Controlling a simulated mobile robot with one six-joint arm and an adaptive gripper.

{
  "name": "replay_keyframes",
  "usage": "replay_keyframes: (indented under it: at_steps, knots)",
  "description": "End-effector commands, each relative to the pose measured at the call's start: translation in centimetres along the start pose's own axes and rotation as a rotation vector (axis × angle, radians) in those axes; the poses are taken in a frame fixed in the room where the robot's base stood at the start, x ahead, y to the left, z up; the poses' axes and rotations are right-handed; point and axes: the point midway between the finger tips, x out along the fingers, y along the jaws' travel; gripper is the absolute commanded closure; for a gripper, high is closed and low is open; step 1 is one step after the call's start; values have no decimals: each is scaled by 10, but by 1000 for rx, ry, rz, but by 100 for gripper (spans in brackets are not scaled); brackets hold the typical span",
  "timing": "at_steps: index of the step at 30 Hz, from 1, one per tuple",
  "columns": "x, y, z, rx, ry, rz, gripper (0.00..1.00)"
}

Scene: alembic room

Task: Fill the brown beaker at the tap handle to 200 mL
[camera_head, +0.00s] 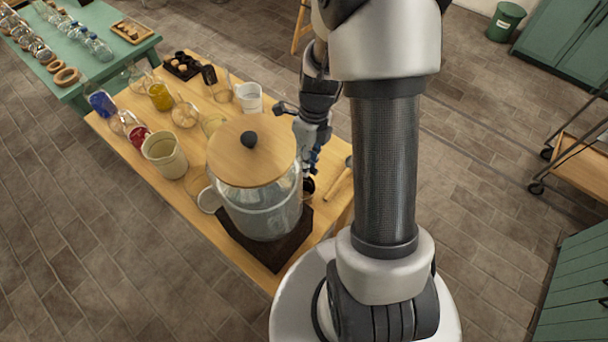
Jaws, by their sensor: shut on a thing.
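A large glass dispenser jar (262,212) with a wooden lid (245,150) and dark knob stands on a dark mat (255,250), with clear liquid inside. My gripper (308,172) reaches down at the jar's right side, close to its wall. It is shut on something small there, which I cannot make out. A dark brown round thing (308,187), perhaps the brown beaker, shows just below my fingers. The tap and its handle cannot be told apart behind my gripper and the jar. The level in the beaker cannot be read.
A cream jug (164,156), a white beaker (249,97) and several glass vessels crowd the wooden table left of and behind the jar. A wooden stick-like tool (341,176) lies to the right. A green table (97,68) stands beyond.

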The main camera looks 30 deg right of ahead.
Motion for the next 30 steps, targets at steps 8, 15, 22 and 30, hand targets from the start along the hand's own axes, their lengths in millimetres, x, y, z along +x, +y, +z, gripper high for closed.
replay_keyframes:
  at_steps: [8, 15, 22, 30]
  knots:
    - [-2, -4, 2, -177, 34, -1, 100]
    - [-2, -5, 3, -222, 43, -2, 100]
    - [-3, -9, 4, -395, 77, -2, 100]
    - [-3, -10, 5, -450, 88, -2, 100]
